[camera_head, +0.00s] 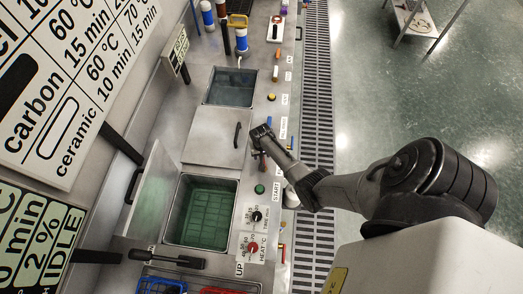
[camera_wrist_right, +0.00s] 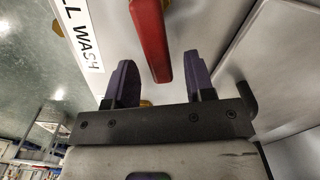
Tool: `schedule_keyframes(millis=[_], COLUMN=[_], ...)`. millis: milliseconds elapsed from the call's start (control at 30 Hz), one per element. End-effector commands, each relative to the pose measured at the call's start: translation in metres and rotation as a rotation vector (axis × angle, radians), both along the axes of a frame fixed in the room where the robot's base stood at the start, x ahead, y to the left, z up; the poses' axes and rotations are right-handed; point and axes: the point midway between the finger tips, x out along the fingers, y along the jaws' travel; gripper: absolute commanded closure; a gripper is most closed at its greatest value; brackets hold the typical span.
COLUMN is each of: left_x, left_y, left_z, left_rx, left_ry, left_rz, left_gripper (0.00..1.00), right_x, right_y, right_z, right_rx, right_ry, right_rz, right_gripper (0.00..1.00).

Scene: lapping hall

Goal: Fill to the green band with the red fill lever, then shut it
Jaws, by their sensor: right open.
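My right gripper (camera_head: 262,137) hangs over the front strip of the steel bench, beside the closed middle lid. In the right wrist view my right gripper (camera_wrist_right: 160,66) is open, its two dark fingers apart. The red fill lever (camera_wrist_right: 152,38) reaches down between the fingers, and no contact with either finger shows. A white label (camera_wrist_right: 80,36) reading "LL WASH", cut off by the frame, is beside it. In the head view the lever is hidden or too small to make out by the gripper. I cannot make out the green band. My left gripper is not in view.
A tank of water (camera_head: 230,87) is beyond the closed lid (camera_head: 214,139). An open tank with a green basket (camera_head: 203,212) is nearer, its lid (camera_head: 152,190) raised. A green START button (camera_head: 260,189) and knobs line the front. A floor grate (camera_head: 316,80) runs alongside.

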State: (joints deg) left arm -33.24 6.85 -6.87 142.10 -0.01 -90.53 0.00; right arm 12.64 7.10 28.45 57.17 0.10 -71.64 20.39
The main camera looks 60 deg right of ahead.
Motion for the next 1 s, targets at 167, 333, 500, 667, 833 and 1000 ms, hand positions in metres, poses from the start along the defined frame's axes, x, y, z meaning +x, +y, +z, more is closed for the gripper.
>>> schedule_keyframes(millis=[167, 333, 500, 667, 833, 1000], left_x=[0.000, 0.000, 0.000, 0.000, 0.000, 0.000], left_y=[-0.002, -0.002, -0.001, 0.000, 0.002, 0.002], left_z=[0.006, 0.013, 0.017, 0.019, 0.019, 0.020], left_rx=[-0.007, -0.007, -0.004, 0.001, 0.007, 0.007], left_ry=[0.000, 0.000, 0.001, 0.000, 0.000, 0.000], left_rz=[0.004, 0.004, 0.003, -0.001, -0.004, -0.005], left_gripper=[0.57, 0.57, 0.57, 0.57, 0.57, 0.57], right_x=[0.000, 0.001, 0.001, 0.000, 0.000, 0.000], right_y=[0.000, 0.000, 0.000, 0.000, 0.000, 0.000], right_z=[0.016, 0.047, 0.081, 0.107, 0.126, 0.136], right_rx=[-0.001, -0.001, -0.002, -0.001, 0.000, 0.000], right_ry=[-0.001, -0.003, -0.004, -0.002, -0.001, 0.000], right_rz=[0.000, 0.001, 0.001, 0.001, 0.000, 0.000], right_gripper=[0.51, 0.51, 0.51, 0.51, 0.51, 0.51])
